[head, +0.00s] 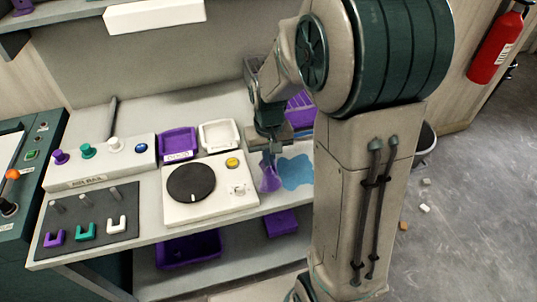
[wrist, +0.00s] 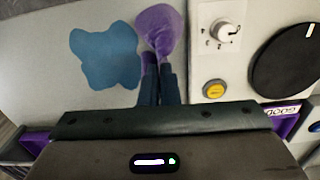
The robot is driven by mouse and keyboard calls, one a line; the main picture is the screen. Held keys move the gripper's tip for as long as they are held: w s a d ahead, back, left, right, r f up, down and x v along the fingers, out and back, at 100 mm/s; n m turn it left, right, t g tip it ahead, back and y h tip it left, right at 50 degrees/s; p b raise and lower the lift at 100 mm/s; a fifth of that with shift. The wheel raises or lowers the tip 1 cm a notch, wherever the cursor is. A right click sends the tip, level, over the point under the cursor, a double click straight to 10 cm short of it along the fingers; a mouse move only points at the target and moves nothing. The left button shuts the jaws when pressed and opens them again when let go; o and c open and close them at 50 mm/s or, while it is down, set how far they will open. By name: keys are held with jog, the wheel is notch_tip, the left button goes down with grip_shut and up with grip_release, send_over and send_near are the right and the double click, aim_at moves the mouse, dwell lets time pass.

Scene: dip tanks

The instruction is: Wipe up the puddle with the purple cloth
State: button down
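The purple cloth (head: 271,178) hangs bunched below my gripper (head: 268,157), just left of the puddle in the head view. In the wrist view the cloth (wrist: 160,32) lies at the tips of my gripper (wrist: 158,60), whose two fingers are close together on its edge. The blue puddle (head: 295,172) is a flat irregular patch on the pale bench top. It also shows in the wrist view (wrist: 106,56), beside the cloth with a narrow gap. I cannot tell whether the cloth's lower end touches the bench.
A white unit with a black turntable (head: 191,183) and yellow button (head: 232,162) stands close left of the cloth. Purple (head: 178,143) and white (head: 219,135) trays sit behind it. The air rail (head: 100,163) is farther left. My arm hides the bench's right end.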

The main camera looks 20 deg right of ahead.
notch_tip(320, 180, down, 7)
jog(key=b, duration=0.5)
jog(key=c, duration=0.6)
grip_release()
jog(key=shift+r, duration=0.1)
jog(key=shift+a, duration=0.1)
jog(key=shift+a, duration=0.1)
jog(key=c, duration=0.7)
grip_shut()
